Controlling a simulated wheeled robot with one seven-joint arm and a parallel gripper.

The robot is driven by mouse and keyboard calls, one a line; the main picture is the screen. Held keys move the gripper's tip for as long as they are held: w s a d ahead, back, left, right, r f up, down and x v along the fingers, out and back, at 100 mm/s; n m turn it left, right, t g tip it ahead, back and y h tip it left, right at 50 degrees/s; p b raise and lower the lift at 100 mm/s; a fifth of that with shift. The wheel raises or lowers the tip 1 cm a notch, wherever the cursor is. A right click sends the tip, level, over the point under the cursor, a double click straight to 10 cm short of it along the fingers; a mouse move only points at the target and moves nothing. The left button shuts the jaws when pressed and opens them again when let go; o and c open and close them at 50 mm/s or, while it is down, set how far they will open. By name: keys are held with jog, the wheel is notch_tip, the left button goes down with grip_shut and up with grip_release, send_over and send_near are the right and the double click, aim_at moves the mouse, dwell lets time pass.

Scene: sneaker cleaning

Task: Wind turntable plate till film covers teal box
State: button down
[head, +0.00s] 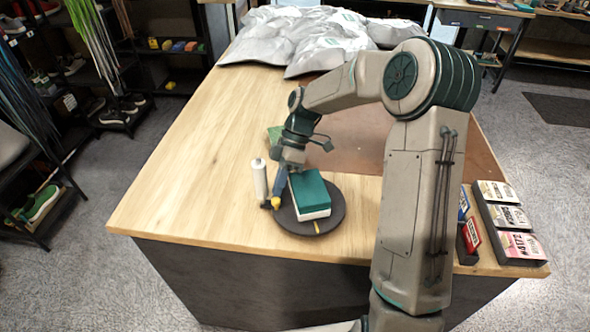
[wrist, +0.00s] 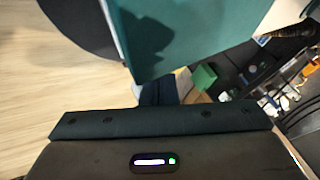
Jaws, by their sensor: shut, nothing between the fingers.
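The teal box (head: 310,190), with a white lower part, sits on the dark round turntable plate (head: 331,215). Its teal top shows bare. A yellow mark (head: 317,228) is on the plate's front rim, and a yellow knob (head: 274,204) is at its left edge. The upright white film roll (head: 260,179) stands left of the plate. My gripper (head: 279,190) points down between the roll and the box, shut and empty, its tips close to the knob; contact is unclear. In the wrist view the box (wrist: 190,35) looms in front, with the plate (wrist: 72,15) at upper left.
A green block (head: 274,134) lies behind my gripper. Grey-white crumpled sheets (head: 310,35) cover the table's far end. Boxes with number labels (head: 509,218) and a red-blue box (head: 467,228) stand at the right. The table's left side (head: 190,150) is clear.

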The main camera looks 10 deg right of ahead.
jog(key=shift+s+a+n, duration=0.1)
jog(key=shift+s+n, duration=0.15)
jog(key=shift+n, duration=0.05)
jog(key=shift+s, duration=0.2)
jog(key=shift+s+a, duration=0.1)
jog(key=shift+s, duration=0.15)
dwell(0.5)
jog(key=a+b+v, duration=0.1)
jog(key=v, duration=1.3)
jog(key=m+t+h+b, duration=0.3)
jog(key=m+t, duration=0.6)
jog(key=m, duration=0.9)
send_near(277, 199)
jog(key=shift+h, duration=0.7)
jog(key=x, duration=0.2)
jog(key=a+x, duration=0.1)
jog(key=x, duration=0.2)
jog(key=p+x, duration=0.1)
jog(key=x, duration=0.2)
jog(key=shift+w+a+r, duration=0.15)
jog(key=shift+w+a, duration=0.15)
jog(key=shift+d+p, duration=0.1)
jog(key=shift+p, duration=0.2)
